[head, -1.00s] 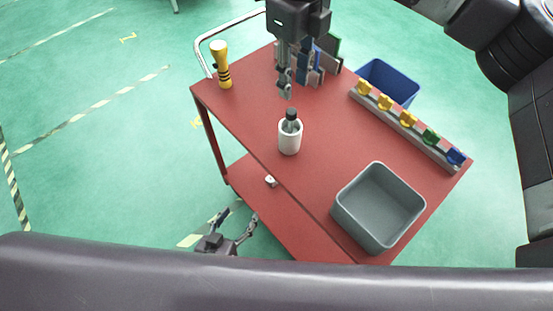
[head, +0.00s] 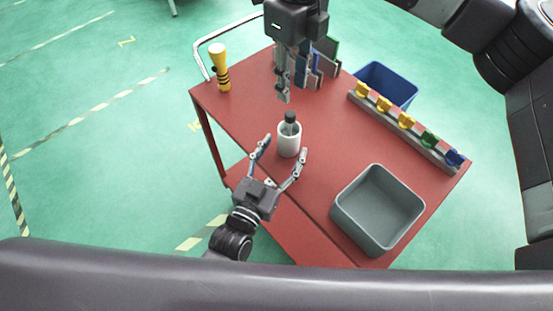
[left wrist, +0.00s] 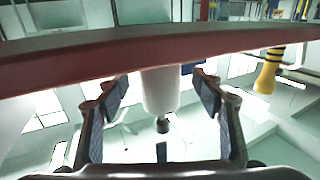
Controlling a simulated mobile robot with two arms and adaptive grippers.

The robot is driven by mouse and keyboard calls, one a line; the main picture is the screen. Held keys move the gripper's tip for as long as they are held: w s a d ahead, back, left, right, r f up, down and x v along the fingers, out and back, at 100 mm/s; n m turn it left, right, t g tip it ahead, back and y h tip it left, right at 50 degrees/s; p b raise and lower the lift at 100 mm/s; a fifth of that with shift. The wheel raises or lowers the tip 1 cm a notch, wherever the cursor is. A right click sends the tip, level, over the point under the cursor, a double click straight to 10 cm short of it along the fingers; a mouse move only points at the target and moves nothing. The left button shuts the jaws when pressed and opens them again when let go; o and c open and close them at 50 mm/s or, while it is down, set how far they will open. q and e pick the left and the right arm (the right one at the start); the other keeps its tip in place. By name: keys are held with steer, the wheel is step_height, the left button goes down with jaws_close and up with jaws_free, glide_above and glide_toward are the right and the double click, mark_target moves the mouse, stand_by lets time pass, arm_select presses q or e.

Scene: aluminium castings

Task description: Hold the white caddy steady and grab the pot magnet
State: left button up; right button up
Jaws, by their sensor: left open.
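The white caddy (head: 289,141) stands upright on the red cart top. A grey item with a dark round top, apparently the pot magnet (head: 290,117), stands in it and sticks out above the rim. My left gripper (head: 282,149) is open, with one finger on each side of the caddy's near side; contact is not visible. In the left wrist view, the caddy (left wrist: 160,92) appears upside down between the spread fingers, with the dark top (left wrist: 163,126) below it. My right gripper (head: 284,97) points down just behind and above the pot magnet; its finger gap is unclear.
On the red cart (head: 245,115) stand a yellow-handled tool (head: 221,70) at the far left, a grey bin (head: 345,213) at the near right, and a rail with coloured clips (head: 405,122) along the right. Upright panels (head: 328,50) stand behind my right gripper. A blue bin (head: 390,80) is beyond.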

mark_target(284, 149)
arm_select(q)
steer(key=shift+x, duration=1.75)
steer(key=c, duration=1.3)
